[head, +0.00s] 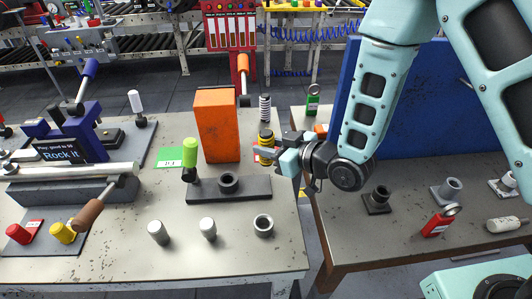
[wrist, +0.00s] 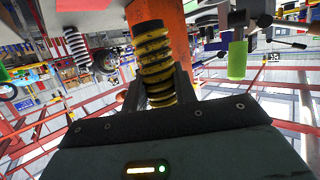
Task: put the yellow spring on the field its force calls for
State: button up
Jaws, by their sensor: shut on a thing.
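The yellow spring (head: 266,139), with dark bands, is held upright between the fingers of my gripper (head: 274,150), to the right of the orange block. In the wrist view the spring (wrist: 153,48) stands between the two fingers (wrist: 160,92). A green field (head: 172,157) with small, unreadable marks lies on the table left of the orange block. A red field (head: 256,156) shows partly beside and below the spring; my gripper hides part of it. I cannot tell whether the spring touches the table.
An orange block (head: 217,125) stands between the fields. A pale, dark-banded spring (head: 265,107) stands behind my gripper. In front lie a dark base plate (head: 230,193) with a green-handled part (head: 190,153) and several small metal cylinders. A gap separates the right-hand table (head: 400,232), which has a blue panel (head: 415,115).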

jog(key=w+r+b, duration=0.3)
jog(key=w+r, duration=0.8)
jog(key=f, duration=0.5)
jog(key=f+p, duration=0.1)
jog(key=f, duration=0.5)
jog(key=d+f+p, duration=0.1)
jog(key=f, duration=0.5)
jog(key=shift+f, duration=0.25)
jog(key=shift+f, duration=0.2)
jog(key=o, duration=1.1)
